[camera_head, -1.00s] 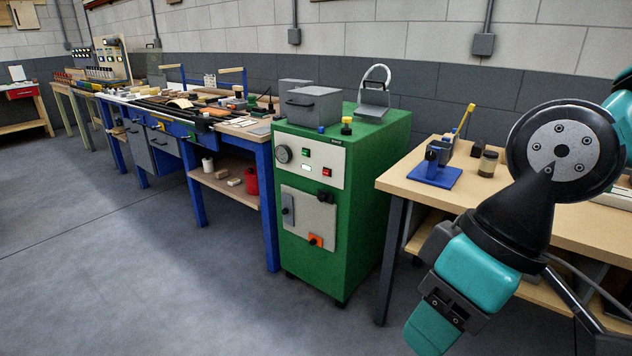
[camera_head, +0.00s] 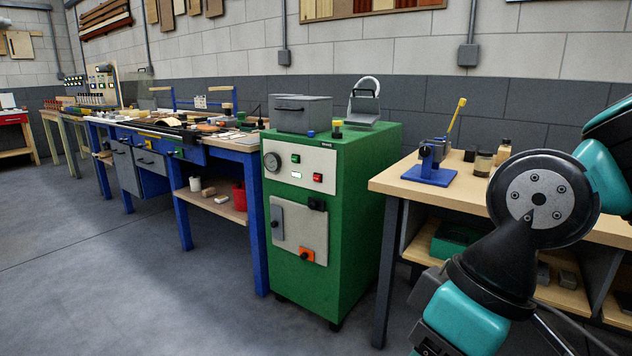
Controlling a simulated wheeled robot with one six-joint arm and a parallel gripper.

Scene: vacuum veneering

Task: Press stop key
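A green machine cabinet (camera_head: 355,215) stands in the middle of the view. Its pale upper panel (camera_head: 283,181) carries a round gauge (camera_head: 272,162), a green key (camera_head: 295,159), a small lit display (camera_head: 296,175) and a red key (camera_head: 318,178). I cannot read any lettering on the keys. My arm, teal and black, fills the right side of the view, to the right of the machine and well apart from the panel. My gripper is out of the frame.
A wooden bench (camera_head: 470,200) with a blue fixture (camera_head: 430,170) and jars stands right of the machine. A blue workbench (camera_head: 176,205) with tools runs along the left. A lower grey plate (camera_head: 290,222) has an orange switch (camera_head: 306,254). The floor (camera_head: 120,285) in front is clear.

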